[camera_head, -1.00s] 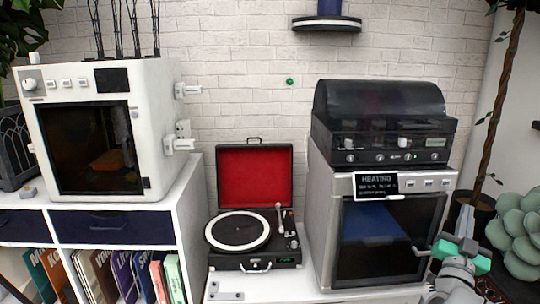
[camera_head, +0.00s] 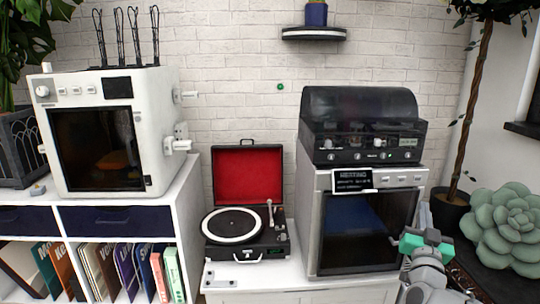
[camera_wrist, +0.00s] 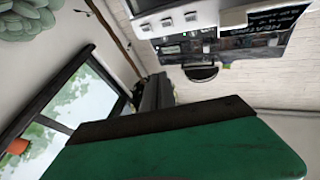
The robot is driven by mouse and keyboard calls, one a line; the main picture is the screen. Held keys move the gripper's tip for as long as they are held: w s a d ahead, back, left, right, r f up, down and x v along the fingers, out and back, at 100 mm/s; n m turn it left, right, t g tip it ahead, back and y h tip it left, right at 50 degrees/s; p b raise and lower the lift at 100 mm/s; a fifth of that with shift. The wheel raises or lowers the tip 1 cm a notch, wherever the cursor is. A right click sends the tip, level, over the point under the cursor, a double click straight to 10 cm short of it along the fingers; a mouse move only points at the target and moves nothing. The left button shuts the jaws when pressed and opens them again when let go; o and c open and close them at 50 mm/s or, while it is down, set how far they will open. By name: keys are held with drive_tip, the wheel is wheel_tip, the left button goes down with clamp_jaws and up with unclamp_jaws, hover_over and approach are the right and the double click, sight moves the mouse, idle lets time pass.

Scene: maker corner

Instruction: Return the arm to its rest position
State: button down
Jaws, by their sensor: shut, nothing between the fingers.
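My gripper (camera_head: 428,239), grey with green parts, shows at the lower right in the head view, in front of the right edge of the silver oven (camera_head: 312,225). It appears shut with nothing held. My arm comes up from the bottom edge below it. In the wrist view a large green and black part of my gripper (camera_wrist: 185,145) fills the lower middle; the fingertips are not clear there.
A succulent (camera_head: 505,230) stands close right of my gripper. The oven bears a black-lidded machine (camera_head: 365,110) and a small sign (camera_head: 352,181). A record player (camera_head: 248,240) with a red-lined lid and a white printer-like box (camera_head: 160,110) stand to the left.

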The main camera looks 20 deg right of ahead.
drive_tip(key=w+a+r+n+y+p, duration=0.1)
drive_tip(key=w+a+n+y+p, duration=0.25)
drive_tip(key=a, duration=0.35)
drive_tip(key=w+a+r+n+y+p, duration=0.1)
drive_tip(key=w+a+n+y+p, duration=0.15)
drive_tip(key=w+a+y, duration=0.3)
drive_tip(key=a+r+n+g+y+p, duration=0.1)
drive_tip(key=a+n+g+y+p, duration=0.15)
drive_tip(key=a+g+p, duration=0.85)
drive_tip(key=s+a+r+g+y+p, duration=0.1)
drive_tip(key=s+a+p, duration=0.5)
drive_tip(key=s+a, duration=1.1)
drive_tip(key=s+n+g+y, duration=0.1)
drive_tip(key=s+g, duration=0.1)
drive_tip(key=s, duration=0.1)
drive_tip(key=shift+s+a, duration=0.25)
drive_tip(key=shift+a, duration=0.1)
